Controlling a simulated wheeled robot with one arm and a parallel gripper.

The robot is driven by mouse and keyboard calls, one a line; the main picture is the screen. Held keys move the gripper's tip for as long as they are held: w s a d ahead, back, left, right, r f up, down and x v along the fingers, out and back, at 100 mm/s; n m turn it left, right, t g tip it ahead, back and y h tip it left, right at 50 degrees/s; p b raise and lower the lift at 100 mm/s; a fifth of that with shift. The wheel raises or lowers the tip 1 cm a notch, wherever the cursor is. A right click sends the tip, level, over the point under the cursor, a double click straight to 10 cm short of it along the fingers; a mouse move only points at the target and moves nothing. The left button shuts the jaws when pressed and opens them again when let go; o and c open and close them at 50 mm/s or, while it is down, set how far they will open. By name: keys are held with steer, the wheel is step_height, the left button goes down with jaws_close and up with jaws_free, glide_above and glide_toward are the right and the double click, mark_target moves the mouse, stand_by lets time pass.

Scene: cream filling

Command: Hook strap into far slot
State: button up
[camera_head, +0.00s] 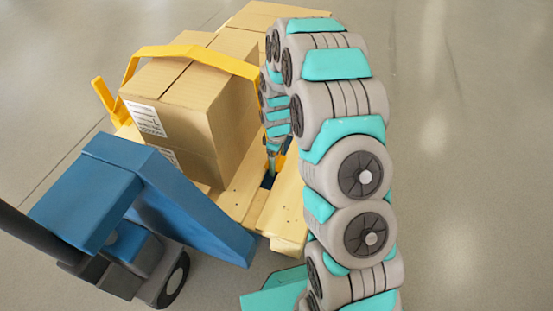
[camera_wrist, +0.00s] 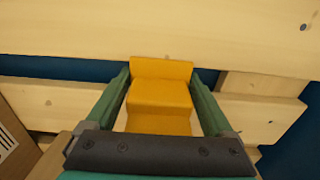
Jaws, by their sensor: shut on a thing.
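A yellow strap (camera_head: 190,52) runs over the cardboard boxes (camera_head: 180,95) on a wooden pallet (camera_head: 238,190). In the wrist view my gripper (camera_wrist: 160,88) is shut on the strap's yellow stepped end (camera_wrist: 160,100), with a green finger on each side. The far edge of that end lies at a dark blue gap (camera_wrist: 60,68) between two pallet planks (camera_wrist: 150,30). I cannot tell how deep it sits in the gap. In the head view my gripper (camera_head: 271,165) is low beside the boxes, partly hidden by my arm.
A blue and grey wheeled vehicle (camera_head: 110,195) with a blue ramp-like part stands at the front left, close against the pallet. Another yellow strap part (camera_head: 103,95) sticks up at the pallet's left side. The grey floor (camera_head: 480,150) to the right is clear.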

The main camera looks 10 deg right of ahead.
steer(key=o, duration=1.2)
steer(key=shift+o, duration=0.2)
steer(key=shift+r, duration=0.15)
step_height(320, 180, up, 7)
steer(key=shift+f+p, duration=0.15)
steer(key=shift+p, duration=0.25)
steer(key=shift+s+r, duration=0.1)
steer(key=shift+r, duration=0.6)
steer(key=s+r+m+g+p, duration=0.1)
steer(key=s+r+m+p, duration=0.6)
steer(key=s+r, duration=1.7)
steer(key=s+r+m+p, duration=0.2)
steer(key=s+r+m, duration=0.2)
steer(key=s, duration=0.8)
step_height(320, 180, up, 2)
steer(key=shift+a+g+p, duration=0.15)
steer(key=shift+g+p, duration=0.25)
